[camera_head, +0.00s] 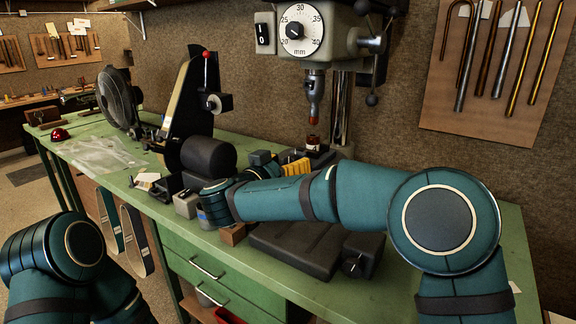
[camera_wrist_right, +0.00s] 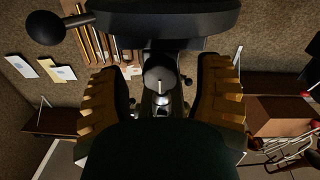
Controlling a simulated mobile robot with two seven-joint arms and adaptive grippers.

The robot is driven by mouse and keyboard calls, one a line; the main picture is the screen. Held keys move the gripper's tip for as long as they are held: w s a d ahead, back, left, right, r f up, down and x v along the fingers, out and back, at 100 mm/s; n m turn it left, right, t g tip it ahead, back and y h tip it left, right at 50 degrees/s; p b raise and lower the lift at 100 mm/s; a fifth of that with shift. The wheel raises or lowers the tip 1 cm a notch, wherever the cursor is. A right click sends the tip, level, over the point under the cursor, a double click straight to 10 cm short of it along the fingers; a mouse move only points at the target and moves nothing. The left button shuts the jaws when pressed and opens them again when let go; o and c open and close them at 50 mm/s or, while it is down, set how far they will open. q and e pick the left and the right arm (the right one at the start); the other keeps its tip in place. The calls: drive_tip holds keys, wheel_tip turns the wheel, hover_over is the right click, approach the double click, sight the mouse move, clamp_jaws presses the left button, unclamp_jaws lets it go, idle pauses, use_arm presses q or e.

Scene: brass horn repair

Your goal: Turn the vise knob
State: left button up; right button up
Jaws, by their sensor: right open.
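My right arm reaches across the bench, and its gripper (camera_head: 292,166) is beside the drill press, below the chuck (camera_head: 314,92). In the right wrist view the gripper (camera_wrist_right: 160,98) is open, with ribbed orange-brown pads on both sides and the metal chuck seen beyond the gap. A black ball-ended lever (camera_wrist_right: 45,28) shows at the upper left of the wrist view. My arm hides part of the base. My left gripper is out of view.
The drill press (camera_head: 310,35) stands against the wall. A belt sander (camera_head: 188,100) and a fan (camera_head: 118,98) stand farther left on the green bench (camera_head: 105,180). A black cylinder (camera_head: 208,157) is left of my right gripper. The bench's right end is largely clear.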

clamp_jaws()
drive_tip(key=shift+m, duration=0.3)
drive_tip(key=m, duration=2.4)
drive_tip(key=shift+r+m+y, duration=0.15)
drive_tip(key=shift+m+y, duration=0.25)
idle(0.5)
